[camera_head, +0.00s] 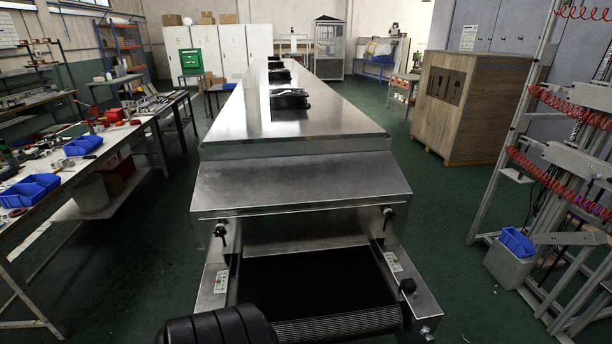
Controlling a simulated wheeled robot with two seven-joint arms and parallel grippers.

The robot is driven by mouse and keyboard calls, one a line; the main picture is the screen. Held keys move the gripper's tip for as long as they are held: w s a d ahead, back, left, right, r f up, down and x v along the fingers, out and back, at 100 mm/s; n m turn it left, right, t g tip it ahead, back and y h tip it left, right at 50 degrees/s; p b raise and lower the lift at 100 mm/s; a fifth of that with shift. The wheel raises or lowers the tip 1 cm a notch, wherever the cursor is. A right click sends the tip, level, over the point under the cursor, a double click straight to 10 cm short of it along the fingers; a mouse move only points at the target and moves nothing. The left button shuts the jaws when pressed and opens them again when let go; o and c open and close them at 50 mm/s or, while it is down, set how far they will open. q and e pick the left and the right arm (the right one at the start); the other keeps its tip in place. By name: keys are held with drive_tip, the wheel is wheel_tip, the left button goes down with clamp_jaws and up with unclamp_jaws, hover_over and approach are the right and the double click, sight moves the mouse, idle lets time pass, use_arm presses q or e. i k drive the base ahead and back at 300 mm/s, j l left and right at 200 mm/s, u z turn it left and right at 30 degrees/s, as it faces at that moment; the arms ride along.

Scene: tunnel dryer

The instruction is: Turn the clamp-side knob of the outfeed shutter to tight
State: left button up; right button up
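The steel tunnel dryer (290,185) runs away from me down the middle of the head view. Its sloped hood ends above a dark conveyor belt (315,280) that comes out toward me. A black knob (220,234) sits at the left end of the hood's front edge, with a stem hanging below it. A similar black knob (388,216) sits at the right end. I cannot tell from this view which is the clamp-side one, or how tight either is. Neither of my grippers shows. A dark rounded part, probably mine, covers the belt's near left end.
Another small black knob (407,286) stands on the right conveyor rail. A workbench (50,192) with blue bins is at the left. A wooden crate (470,105) and a metal rack (540,150) with red coiled hoses stand at the right. Green floor is free on both sides of the dryer.

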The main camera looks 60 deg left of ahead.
sight(220, 231)
drive_tip(key=u, duration=0.45)
drive_tip(key=j+u, duration=0.15)
drive_tip(key=u, duration=0.8)
drive_tip(key=j+u, duration=0.15)
drive_tip(key=u, duration=0.3)
